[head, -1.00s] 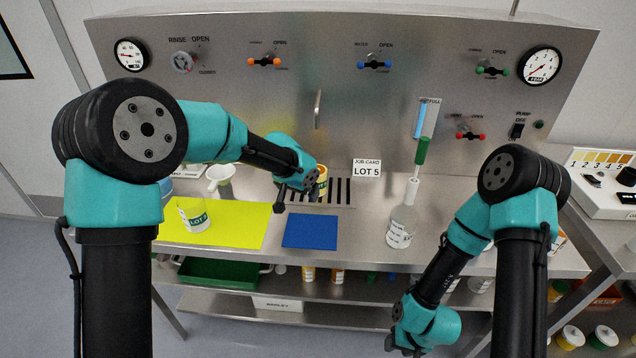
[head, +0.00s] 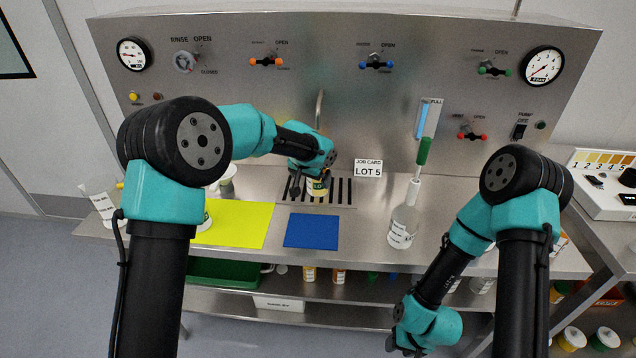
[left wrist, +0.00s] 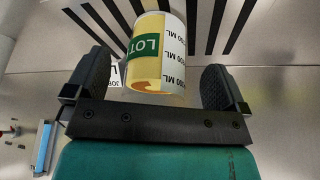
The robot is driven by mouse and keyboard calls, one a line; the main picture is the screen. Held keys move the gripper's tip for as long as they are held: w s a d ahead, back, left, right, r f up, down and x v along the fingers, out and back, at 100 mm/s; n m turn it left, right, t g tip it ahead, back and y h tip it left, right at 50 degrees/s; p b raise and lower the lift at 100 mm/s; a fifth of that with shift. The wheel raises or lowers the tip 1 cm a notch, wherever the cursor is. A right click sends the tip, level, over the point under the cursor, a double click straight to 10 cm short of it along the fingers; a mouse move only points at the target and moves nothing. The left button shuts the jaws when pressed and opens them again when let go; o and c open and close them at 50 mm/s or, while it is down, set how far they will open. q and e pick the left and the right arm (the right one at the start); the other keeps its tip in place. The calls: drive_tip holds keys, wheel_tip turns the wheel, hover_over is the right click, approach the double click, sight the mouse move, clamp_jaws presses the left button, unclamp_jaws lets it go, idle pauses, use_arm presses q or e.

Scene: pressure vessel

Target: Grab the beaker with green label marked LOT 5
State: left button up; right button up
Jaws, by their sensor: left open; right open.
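A beaker (head: 318,188) with yellow contents and a green label stands on the slotted drain plate under the spout. In the left wrist view the beaker (left wrist: 157,58) shows "LOT" on its green label; the number cannot be read. My left gripper (head: 309,186) is open, with its fingers on either side of the beaker and a visible gap at the right finger. Another beaker (head: 207,219) stands on the yellow mat, mostly hidden by my left arm. My right gripper (head: 404,346) is low in front of the bench, apart from the beakers.
A job card reading LOT 5 (head: 368,168) is on the panel. A blue mat (head: 311,232) lies clear in front of the drain plate (head: 345,190). A yellow mat (head: 245,222) is to its left. A clear flask (head: 402,227) with a tall neck stands to the right.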

use_arm(q)
drive_tip(key=w, duration=0.1)
drive_tip(key=w+d, duration=0.1)
drive_tip(key=w, duration=0.1)
drive_tip(key=w+d, duration=0.1)
drive_tip(key=shift+w+d+f, duration=0.1)
drive_tip(key=shift+w+d, duration=0.05)
drive_tip(key=shift+w+f, duration=0.15)
drive_tip(key=shift+f, duration=0.35)
drive_tip(key=shift+c, duration=0.5)
drive_tip(key=c, duration=0.9)
drive_tip(key=shift+r, duration=0.15)
drive_tip(key=shift+r, duration=0.25)
drive_tip(key=s+a, duration=0.1)
drive_tip(key=s, duration=0.9)
drive_tip(key=s+a, duration=0.1)
drive_tip(key=s, duration=2.1)
drive_tip(key=shift+a+f, duration=0.1)
drive_tip(key=shift+a, duration=0.3)
